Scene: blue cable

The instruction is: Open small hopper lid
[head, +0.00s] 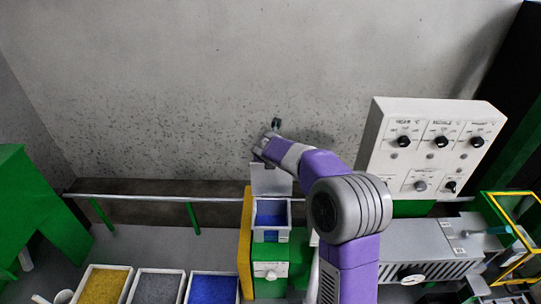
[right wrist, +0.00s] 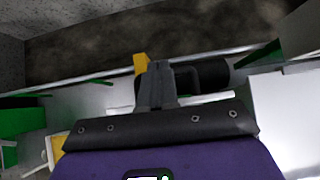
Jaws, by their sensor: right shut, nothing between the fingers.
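The small hopper (head: 257,236) is a pale, square-topped box on the green machine in the head view. Its mouth is uncovered and blue granules (head: 271,213) show inside. The grey lid (head: 268,182) stands raised at the hopper's back edge. My right gripper (head: 277,125) is above and behind the lid, against the wall in the picture. My wrist partly overlaps the lid's top, and I cannot tell whether they touch. The right gripper's fingers (right wrist: 157,82) are together and empty in the right wrist view. My left gripper is not in view.
A control box with knobs (head: 433,150) stands to the right of my arm. A rail (head: 150,198) runs along the wall behind. Trays of yellow (head: 103,283), grey (head: 157,287) and blue granules (head: 213,289) are at front left. A yellow upright panel (head: 245,240) borders the hopper's left side.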

